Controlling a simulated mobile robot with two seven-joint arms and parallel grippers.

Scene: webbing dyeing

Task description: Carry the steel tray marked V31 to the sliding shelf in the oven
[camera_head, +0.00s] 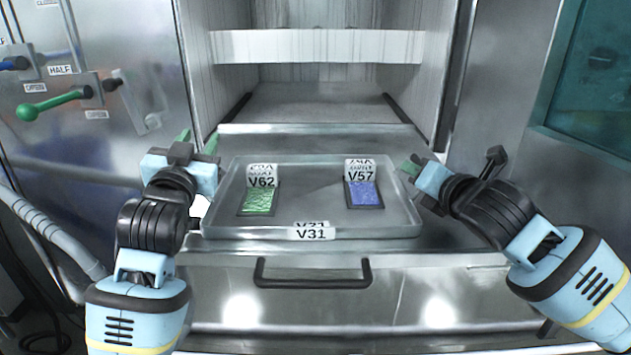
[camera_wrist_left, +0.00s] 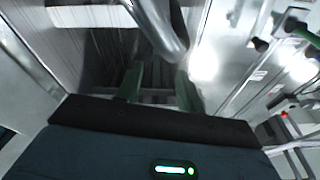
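The steel tray marked V31 (camera_head: 375,232) lies level in front of the open oven, its label facing me. It holds a green sample tagged V62 (camera_head: 258,197) and a blue sample tagged V57 (camera_head: 364,193). The sliding shelf (camera_head: 310,142) shows behind the tray. My left gripper (camera_head: 199,141) is at the tray's left side, its green fingers apart. They also show apart in the left wrist view (camera_wrist_left: 158,88), with nothing clearly between them. My right gripper (camera_head: 411,167) is at the tray's right rim; its finger gap is hidden. I cannot tell whether either touches the tray.
The oven chamber (camera_head: 320,100) is open, with a pale crosspiece (camera_head: 316,47) above and dark rails at both sides. A dark handle (camera_head: 313,273) is on the steel front below the tray. A green-handled lever (camera_head: 50,104) is on the left panel.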

